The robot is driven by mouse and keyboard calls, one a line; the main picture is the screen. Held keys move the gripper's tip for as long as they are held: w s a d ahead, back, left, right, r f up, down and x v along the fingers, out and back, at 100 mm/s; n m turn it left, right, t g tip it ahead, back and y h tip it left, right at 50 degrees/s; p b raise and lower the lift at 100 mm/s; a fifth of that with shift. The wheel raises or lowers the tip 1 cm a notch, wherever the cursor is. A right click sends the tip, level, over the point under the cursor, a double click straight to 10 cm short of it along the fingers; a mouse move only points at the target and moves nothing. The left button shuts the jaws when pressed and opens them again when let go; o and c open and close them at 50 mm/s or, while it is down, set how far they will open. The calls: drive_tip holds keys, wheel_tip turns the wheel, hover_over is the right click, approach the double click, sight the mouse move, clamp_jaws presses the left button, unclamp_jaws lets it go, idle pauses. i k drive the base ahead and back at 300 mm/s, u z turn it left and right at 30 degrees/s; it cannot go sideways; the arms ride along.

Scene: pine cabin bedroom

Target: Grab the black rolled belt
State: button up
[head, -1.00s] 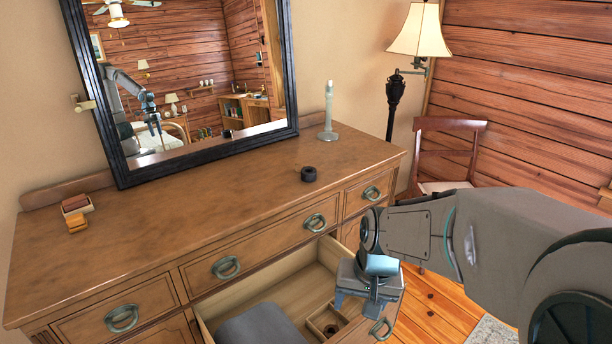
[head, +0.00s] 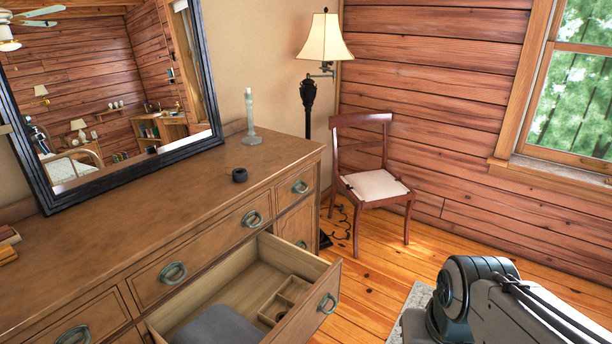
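A small black rolled item (head: 239,175), which looks like a rolled belt, sits on the dresser top (head: 150,205) near its right end, in front of a pale candlestick. Another small dark round item (head: 281,314) lies in a wooden divider (head: 293,289) inside the open drawer (head: 262,268); it is too small to tell if it is also a rolled belt. My gripper is outside the head view. Only part of my arm shows at the bottom right, well away from the dresser.
A grey folded cloth (head: 218,328) lies in the drawer, which juts out from the dresser. The pale candlestick (head: 250,118) stands near the mirror (head: 110,90). A wooden chair (head: 372,185) and a lamp (head: 324,40) stand to the right.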

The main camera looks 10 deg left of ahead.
sight(240, 175)
drive_tip(key=z, duration=0.55)
drive_tip(key=k, duration=0.75)
drive_tip(key=z, duration=0.5)
drive_tip(key=i, duration=1.3)
drive_tip(key=u, duration=0.4)
drive_tip(key=i, duration=1.6)
drive_tip(key=u, duration=0.9)
drive_tip(key=i, duration=1.15)
drive_tip(key=u, duration=1.8)
drive_tip(key=i, duration=0.75)
drive_tip(key=u, duration=0.65)
